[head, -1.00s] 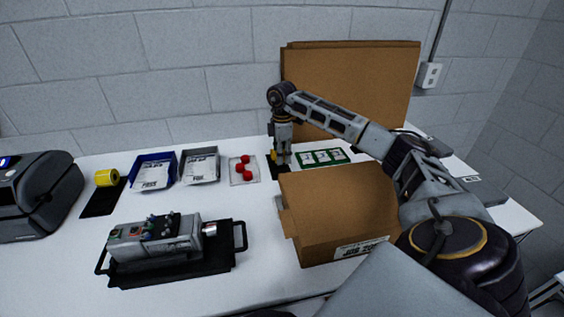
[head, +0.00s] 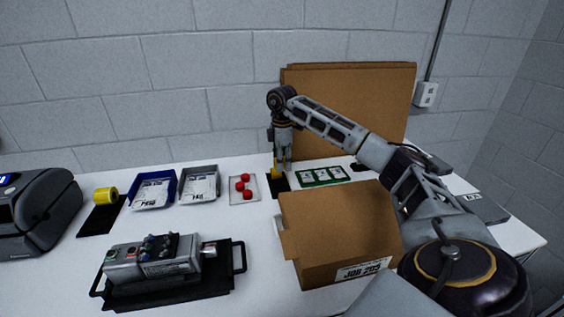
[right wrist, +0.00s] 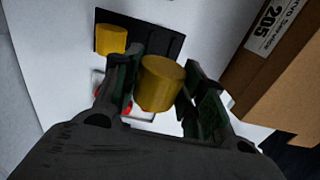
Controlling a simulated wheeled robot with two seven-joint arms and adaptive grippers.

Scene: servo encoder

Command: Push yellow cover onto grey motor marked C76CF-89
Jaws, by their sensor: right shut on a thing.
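My right gripper (head: 283,163) is shut on a yellow cover, a short cylinder (right wrist: 160,84). It holds the cover above the small black mat (head: 278,186) at the back of the table. In the right wrist view, a second yellow cover (right wrist: 111,39) stands on the black mat (right wrist: 150,38). The grey motor (head: 150,260) lies in a black handled tray (head: 238,273) at the front left, with small coloured knobs or connectors on top. Its marking is too small to read. My left gripper is not in view.
A cardboard box (head: 335,235) stands between my right arm and the motor. Table between bins and motor is clear.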

